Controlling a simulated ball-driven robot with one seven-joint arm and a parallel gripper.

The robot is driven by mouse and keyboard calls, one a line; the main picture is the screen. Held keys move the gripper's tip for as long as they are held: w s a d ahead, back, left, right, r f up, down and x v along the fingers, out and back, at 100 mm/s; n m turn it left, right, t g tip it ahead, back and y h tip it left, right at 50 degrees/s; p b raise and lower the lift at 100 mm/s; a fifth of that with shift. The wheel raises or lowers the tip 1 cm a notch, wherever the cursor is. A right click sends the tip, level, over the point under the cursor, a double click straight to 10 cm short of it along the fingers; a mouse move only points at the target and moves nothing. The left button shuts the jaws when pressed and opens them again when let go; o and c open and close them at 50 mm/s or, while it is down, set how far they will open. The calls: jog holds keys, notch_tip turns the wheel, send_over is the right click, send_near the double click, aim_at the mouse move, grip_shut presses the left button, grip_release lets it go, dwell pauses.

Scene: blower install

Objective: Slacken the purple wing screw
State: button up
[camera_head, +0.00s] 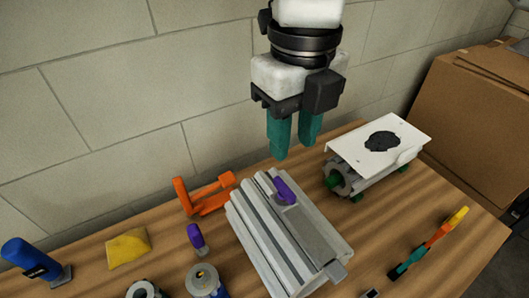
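A purple wing screw (285,192) sits on top of the grey ribbed metal block (262,232), towards its back end. A second purple piece (196,238) stands on the table left of the block. My gripper (293,150) points down with two teal fingers. The fingers are a little apart with nothing seen between them. The gripper hangs above the block's back end, clear of the purple wing screw on it.
An orange bracket (207,195) lies behind the block's left side. A white-topped unit (378,148) stands at the back right. A yellow wedge (128,248), a blue tool (33,258) and an orange-and-green tool (430,246) lie around. The wall is close behind.

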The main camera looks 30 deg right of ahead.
aim_at(285, 186)
jog(key=f, duration=1)
jog(key=shift+w+f+p, duration=0.4)
jog(key=shift+c, duration=0.2)
grip_shut()
